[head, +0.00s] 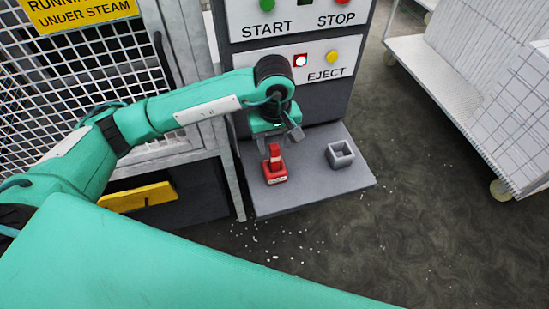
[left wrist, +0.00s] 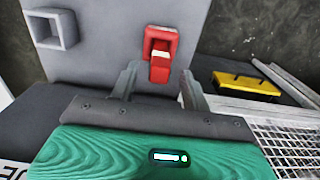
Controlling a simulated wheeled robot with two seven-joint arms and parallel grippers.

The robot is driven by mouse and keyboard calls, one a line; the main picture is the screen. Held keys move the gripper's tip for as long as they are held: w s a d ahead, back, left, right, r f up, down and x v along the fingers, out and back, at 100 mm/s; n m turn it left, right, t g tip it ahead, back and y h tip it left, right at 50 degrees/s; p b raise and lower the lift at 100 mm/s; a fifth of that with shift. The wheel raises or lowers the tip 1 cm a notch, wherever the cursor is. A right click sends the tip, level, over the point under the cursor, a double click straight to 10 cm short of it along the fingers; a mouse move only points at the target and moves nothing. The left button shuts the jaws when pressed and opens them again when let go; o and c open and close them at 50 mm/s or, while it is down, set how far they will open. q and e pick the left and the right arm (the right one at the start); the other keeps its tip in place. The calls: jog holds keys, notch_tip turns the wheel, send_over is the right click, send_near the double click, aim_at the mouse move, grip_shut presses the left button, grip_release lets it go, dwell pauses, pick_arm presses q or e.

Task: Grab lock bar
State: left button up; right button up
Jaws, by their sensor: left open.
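The red lock bar (head: 274,158) stands upright in a red base on a grey shelf (head: 312,193) at the front of the press. In the left wrist view the lock bar (left wrist: 160,67) shows just beyond the fingertips, between their lines. My left gripper (head: 275,142) is open above the lock bar, fingers pointing down, and holds nothing. In the left wrist view its two fingers (left wrist: 160,84) are spread to either side of the bar's near end. I cannot tell whether they touch it. My right gripper is not in view.
A grey square open holder (head: 341,154) sits on the shelf to the right, apparently empty. The control panel (head: 292,57) with several buttons rises behind the arm. A white cart (head: 455,85) is at right.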

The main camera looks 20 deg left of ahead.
aim_at(274, 146)
pick_arm(q)
notch_tip(274, 146, down, 3)
jog(key=shift+w+p, duration=0.1)
jog(key=shift+p, duration=0.95)
jog(key=shift+f, duration=0.7)
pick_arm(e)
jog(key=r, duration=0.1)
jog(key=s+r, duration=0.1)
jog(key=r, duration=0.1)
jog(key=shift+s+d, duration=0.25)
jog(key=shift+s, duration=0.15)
pick_arm(q)
jog(key=shift+c, duration=0.2)
jog(key=c, duration=0.4)
grip_shut()
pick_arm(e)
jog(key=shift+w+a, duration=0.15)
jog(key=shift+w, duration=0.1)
